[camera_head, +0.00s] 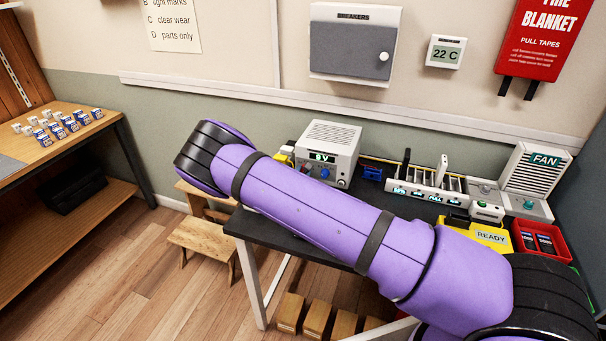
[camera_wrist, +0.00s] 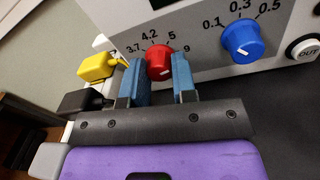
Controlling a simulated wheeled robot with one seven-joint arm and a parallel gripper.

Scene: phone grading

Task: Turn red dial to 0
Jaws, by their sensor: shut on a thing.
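The red dial (camera_wrist: 159,61) is on the front of a light grey power supply, between the two blue fingers of my gripper (camera_wrist: 160,80) in the wrist view. The fingers are shut on its sides. The marks around it read 3.7, 4.2, 5 and 9; I see no 0. A short white line shows on the dial's lower part, towards the lower right. In the head view the power supply (camera_head: 328,140) stands at the back of the dark bench with a green lit display, too small to read surely. My purple arm hides the gripper there.
A blue dial (camera_wrist: 241,42) with marks 0.1, 0.3, 0.5 sits right of the red one, then a white OUT button (camera_wrist: 303,50). Yellow (camera_wrist: 97,67) and black plugs are close left of the fingers. A yellow READY bin (camera_head: 489,238) and red bin (camera_head: 559,246) stand right.

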